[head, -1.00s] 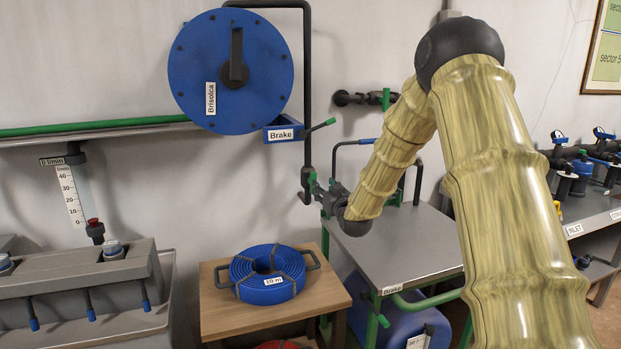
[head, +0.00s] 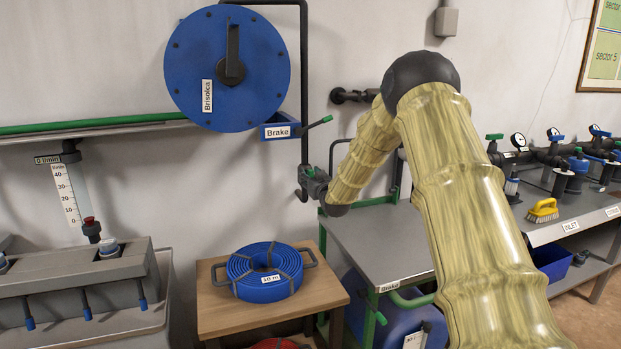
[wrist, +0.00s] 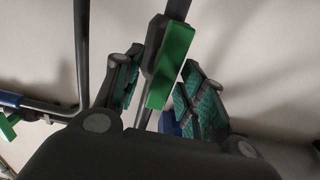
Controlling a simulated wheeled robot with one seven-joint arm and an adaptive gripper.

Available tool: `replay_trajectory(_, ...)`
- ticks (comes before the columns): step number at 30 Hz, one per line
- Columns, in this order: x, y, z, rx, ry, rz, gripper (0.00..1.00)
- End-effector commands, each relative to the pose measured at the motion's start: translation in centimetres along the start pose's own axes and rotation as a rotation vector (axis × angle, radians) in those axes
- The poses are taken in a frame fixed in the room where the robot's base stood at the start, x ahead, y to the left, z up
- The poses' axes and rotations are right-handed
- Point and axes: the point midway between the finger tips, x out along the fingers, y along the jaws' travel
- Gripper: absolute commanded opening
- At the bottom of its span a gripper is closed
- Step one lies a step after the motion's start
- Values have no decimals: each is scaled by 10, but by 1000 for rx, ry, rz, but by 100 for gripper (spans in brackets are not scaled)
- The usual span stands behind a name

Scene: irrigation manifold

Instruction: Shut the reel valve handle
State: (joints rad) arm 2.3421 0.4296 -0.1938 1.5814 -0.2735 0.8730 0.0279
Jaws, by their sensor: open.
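The blue hose reel (head: 228,68) hangs on the wall in the head view. A dark pipe (head: 304,90) runs down from it to a hooked lower end. My gripper (head: 311,182) is at the pipe's lower part, left of my forearm. In the wrist view a bright green handle (wrist: 171,66) on a dark stem lies between the open fingers of my gripper (wrist: 163,78), which have teal pads. It appears to be the valve handle on the reel pipe. I cannot tell whether a finger touches it. In the head view the handle is small and partly hidden by my gripper.
The brake box (head: 279,128) with a green-tipped lever (head: 320,122) sits just above my gripper. A grey table (head: 385,240) stands below right, a wooden stand (head: 235,313) with a coiled blue hose (head: 265,290) below left. My arm blocks part of the wall pipework.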

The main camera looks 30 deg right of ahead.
Motion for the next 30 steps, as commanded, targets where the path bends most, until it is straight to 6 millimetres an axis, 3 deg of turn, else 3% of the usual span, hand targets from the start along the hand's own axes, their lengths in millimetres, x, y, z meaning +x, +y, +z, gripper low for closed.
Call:
replay_trajectory(3, 0, 0, 0, 0, 0, 0, 38)
replay_trajectory(9, 0, 0, 0, 0, 0, 0, 2)
replay_trajectory(10, 0, 0, 0, 0, 0, 0, 0)
replay_trajectory(20, 0, 2, 0, 28, 0, 1, 0)
replay_trajectory(30, -1, 6, 0, 230, 2, 2, 0)
